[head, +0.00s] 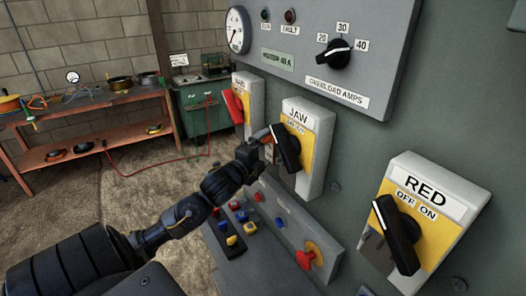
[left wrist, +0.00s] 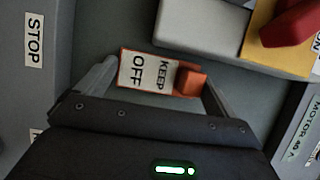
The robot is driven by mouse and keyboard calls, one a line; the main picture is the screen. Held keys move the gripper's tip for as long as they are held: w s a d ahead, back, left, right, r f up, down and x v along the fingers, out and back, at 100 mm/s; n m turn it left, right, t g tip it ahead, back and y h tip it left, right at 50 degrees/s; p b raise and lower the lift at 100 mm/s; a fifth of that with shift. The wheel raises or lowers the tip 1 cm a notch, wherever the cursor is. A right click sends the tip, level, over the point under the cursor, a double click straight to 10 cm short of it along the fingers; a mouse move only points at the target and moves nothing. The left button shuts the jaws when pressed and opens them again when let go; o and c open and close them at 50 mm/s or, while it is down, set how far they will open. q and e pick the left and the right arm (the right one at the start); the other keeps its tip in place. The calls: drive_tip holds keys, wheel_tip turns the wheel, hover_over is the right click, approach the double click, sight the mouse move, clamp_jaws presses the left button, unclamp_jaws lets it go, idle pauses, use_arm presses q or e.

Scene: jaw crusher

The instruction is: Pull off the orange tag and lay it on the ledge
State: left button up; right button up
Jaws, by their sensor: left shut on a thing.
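The orange tag (left wrist: 128,68) with a white "KEEP OFF" label lies between the two fingers of my left gripper (left wrist: 160,74) in the left wrist view. The fingers are shut on it, with its orange block by the right finger. In the head view the left gripper (head: 264,142) is just left of the JAW switch (head: 310,120), and only a sliver of orange shows at its tip. The tag appears apart from the switches, with grey panel behind it. A grey ledge-like button panel (head: 325,245) juts out below the switches. My right gripper is not in view.
A RED switch box (head: 440,185) with a black handle is at the right. A red-handled switch (head: 246,100) is behind the gripper. A red mushroom button (head: 306,259) and several small buttons occupy the lower panel. A workbench (head: 90,105) stands far left.

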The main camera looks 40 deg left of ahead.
use_arm(q)
drive_tip(key=shift+s+a+p, duration=0.1)
drive_tip(key=shift+s+a, duration=0.15)
drive_tip(key=shift+s, duration=0.6)
drive_tip(key=shift+s+a+p, duration=0.15)
drive_tip(key=shift+s+a, duration=0.1)
drive_tip(key=shift+s, duration=0.55)
drive_tip(key=shift+s+a+p, duration=0.1)
drive_tip(key=shift+s+a, duration=0.15)
drive_tip(key=shift+s, duration=0.6)
